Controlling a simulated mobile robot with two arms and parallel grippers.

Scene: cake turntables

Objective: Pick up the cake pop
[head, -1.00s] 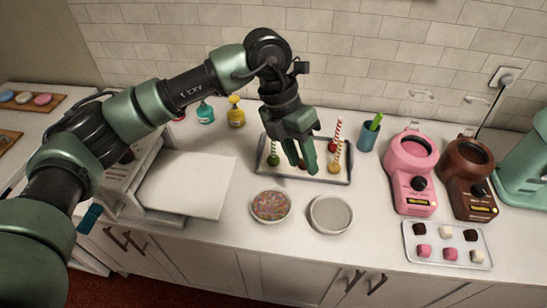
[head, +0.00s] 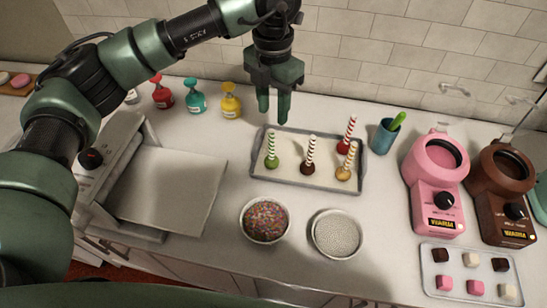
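Several cake pops with striped sticks stand upright on a grey rectangular tray (head: 325,186) lined in white. The green cake pop (head: 271,163) is at the left, the brown cake pop (head: 308,168) in the middle, the red cake pop (head: 344,147) at the back right and the yellow cake pop (head: 344,174) at the front right. My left gripper (head: 274,112) points down above the tray's back left edge, with a gap between its fingers and nothing in it. It touches no cake pop. My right gripper is out of view.
A bowl of sprinkles (head: 265,220) and a bowl of pale grains (head: 336,233) stand in front of the tray. A teal cup (head: 383,137) and pink melter (head: 435,175) are at right. Colored bottles (head: 230,102) stand at back left, near the wall.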

